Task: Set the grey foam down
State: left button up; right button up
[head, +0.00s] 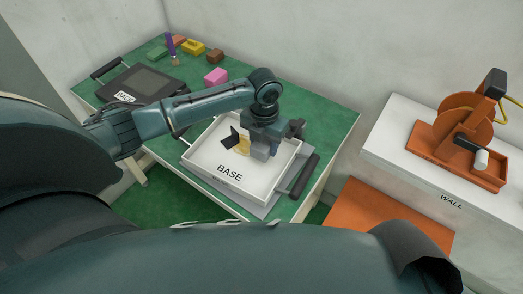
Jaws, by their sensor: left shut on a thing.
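My left gripper (252,146) points down over the white tray labelled BASE (229,173) on the green table. It is shut on a small grey block, which looks like the grey foam (260,152). The block is inside the tray's outline. I cannot tell whether it touches the tray floor. A tan-yellow piece (242,147) shows beside it, partly hidden by the gripper. My right gripper is out of view.
At right, a white ledge marked WALL (398,150) holds an orange wheeled machine (465,125). An orange panel (375,212) lies below it.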

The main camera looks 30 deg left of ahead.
aim_at(264, 141)
pick_arm(q)
jog(key=shift+f, duration=1.95)
jog(key=shift+f, duration=0.15)
jog(key=o, duration=1)
jog(key=shift+c, duration=0.2)
jog(key=shift+r, duration=0.6)
notch_tip(264, 141, up, 11)
jog(key=shift+r, duration=0.1)
